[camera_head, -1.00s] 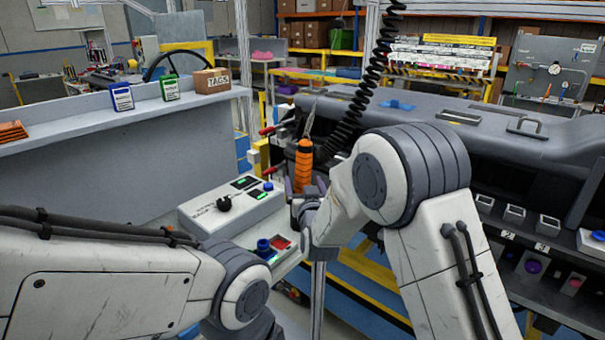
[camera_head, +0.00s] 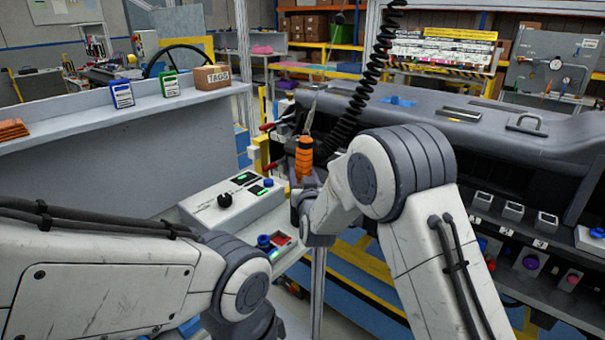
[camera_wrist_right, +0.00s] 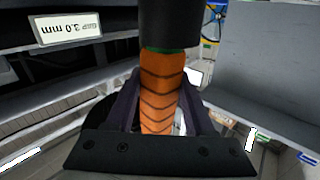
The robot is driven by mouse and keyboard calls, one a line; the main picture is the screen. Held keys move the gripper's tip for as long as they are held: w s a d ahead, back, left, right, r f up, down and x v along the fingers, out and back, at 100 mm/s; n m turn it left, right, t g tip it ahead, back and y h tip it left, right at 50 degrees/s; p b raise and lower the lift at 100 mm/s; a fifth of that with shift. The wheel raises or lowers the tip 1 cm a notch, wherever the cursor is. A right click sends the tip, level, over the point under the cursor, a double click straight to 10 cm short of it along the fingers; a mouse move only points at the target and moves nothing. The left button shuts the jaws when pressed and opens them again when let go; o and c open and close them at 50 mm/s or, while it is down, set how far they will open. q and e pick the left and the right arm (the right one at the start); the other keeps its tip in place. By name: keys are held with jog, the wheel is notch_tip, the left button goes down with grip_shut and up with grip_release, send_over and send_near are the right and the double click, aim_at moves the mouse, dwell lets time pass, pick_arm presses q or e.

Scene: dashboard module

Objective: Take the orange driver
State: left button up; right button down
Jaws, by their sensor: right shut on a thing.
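The orange driver (camera_head: 304,158) stands upright in the middle of the head view, a ribbed orange grip with a dark part around it. In the right wrist view its orange grip (camera_wrist_right: 160,88) runs between the two dark fingers of my right gripper (camera_wrist_right: 158,100), with a black cylinder above it. My right gripper (camera_head: 299,192) is shut on the driver's grip, partly hidden behind my own right arm in the head view. My left arm comes in at the lower left, and its gripper is out of the picture.
A control box with a black knob (camera_head: 230,205) stands just left of the driver. A coiled black cable (camera_head: 370,85) hangs behind it. The grey dashboard (camera_head: 450,125) with bins and buttons lies right. A shelf with a TAGS box (camera_head: 212,77) is at left.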

aim_at(303, 143)
notch_tip(303, 143, up, 10)
jog(key=shift+f, duration=0.15)
jog(key=shift+r, duration=0.65)
jog(key=shift+r+p, duration=1.35)
jog(key=shift+r, duration=0.55)
